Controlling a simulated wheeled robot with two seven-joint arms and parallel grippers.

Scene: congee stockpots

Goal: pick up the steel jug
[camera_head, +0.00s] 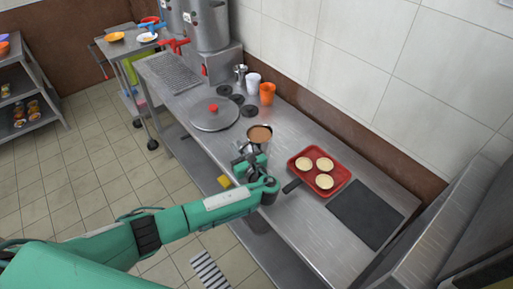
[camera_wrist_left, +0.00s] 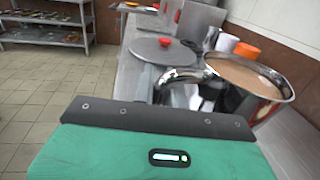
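The steel jug (camera_head: 261,146) stands on the steel counter, filled with something brown. In the left wrist view the jug (camera_wrist_left: 262,102) is close on the right, with its shiny curved handle to the left. My left gripper (camera_head: 247,160) is at the handle side of the jug, very close to it. Its fingers are small and partly overlap the jug in the head view, and the wrist view mostly shows the green casing, so I cannot tell whether they are open or touching the handle. My right gripper is not in view.
A red tray (camera_head: 341,180) with three pale round pieces and a dark mat (camera_head: 366,213) lie right of the jug. A white cup (camera_head: 253,83) and an orange cup (camera_head: 267,94) stand by the wall.

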